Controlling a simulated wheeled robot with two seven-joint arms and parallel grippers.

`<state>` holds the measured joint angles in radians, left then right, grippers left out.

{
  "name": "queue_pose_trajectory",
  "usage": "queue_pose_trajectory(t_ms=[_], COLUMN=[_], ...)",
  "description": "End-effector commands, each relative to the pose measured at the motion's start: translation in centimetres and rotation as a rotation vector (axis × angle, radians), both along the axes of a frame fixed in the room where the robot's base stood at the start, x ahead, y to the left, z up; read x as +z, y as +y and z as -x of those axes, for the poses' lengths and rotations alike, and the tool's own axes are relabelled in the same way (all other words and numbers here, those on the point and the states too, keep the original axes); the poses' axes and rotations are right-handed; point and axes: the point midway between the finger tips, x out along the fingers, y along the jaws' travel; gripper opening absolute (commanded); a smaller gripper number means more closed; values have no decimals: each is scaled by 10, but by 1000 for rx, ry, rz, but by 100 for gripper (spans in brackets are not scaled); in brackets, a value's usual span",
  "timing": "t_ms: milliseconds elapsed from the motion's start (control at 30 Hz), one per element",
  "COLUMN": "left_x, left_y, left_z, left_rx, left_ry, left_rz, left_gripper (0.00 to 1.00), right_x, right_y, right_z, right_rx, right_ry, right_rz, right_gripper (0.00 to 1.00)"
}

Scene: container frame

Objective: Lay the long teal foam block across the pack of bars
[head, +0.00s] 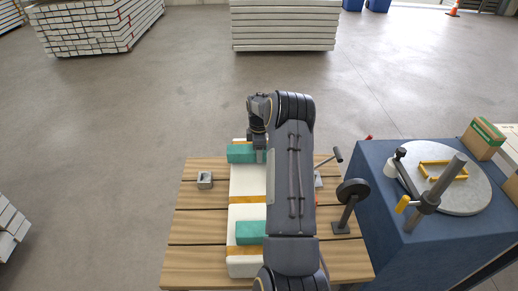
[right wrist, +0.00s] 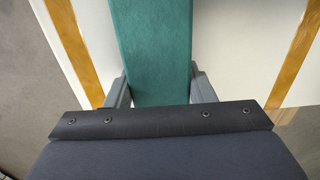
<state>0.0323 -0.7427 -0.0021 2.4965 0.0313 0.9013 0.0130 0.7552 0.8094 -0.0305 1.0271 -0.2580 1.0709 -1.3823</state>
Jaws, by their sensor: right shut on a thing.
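The pack of bars (head: 248,183) is white with yellow-orange bands and lies lengthwise on a slatted wooden table. My right gripper (head: 260,157) is shut on a teal foam block (head: 240,153) at the far part of the pack. The block points out to the left, crosswise to the pack. In the right wrist view the held teal block (right wrist: 152,50) runs between the two fingers (right wrist: 158,90), over white bars with a band on each side. I cannot tell whether it touches the pack. A second teal block (head: 250,232) lies across the nearer part, its right end hidden by my arm. My left gripper is out of view.
A small grey metal block (head: 205,180) sits on the wooden table (head: 200,225), left of the pack. A lever with a black disc (head: 352,192) stands at its right. A blue bench (head: 370,175) with a round plate (head: 468,190) and tools stands further right. Open floor lies beyond.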

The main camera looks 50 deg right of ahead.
Motion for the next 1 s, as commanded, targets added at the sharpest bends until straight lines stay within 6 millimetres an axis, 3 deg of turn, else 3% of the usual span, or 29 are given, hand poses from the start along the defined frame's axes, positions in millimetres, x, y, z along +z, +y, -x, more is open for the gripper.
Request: queue_pose_trajectory(t_ms=[1000], left_x=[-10], left_y=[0], left_z=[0], left_rx=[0], left_ry=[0], left_rz=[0], left_gripper=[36], right_x=[-15], right_y=[0], right_z=[0], right_rx=[1], right_ry=[0], right_rz=[0], right_gripper=[28])
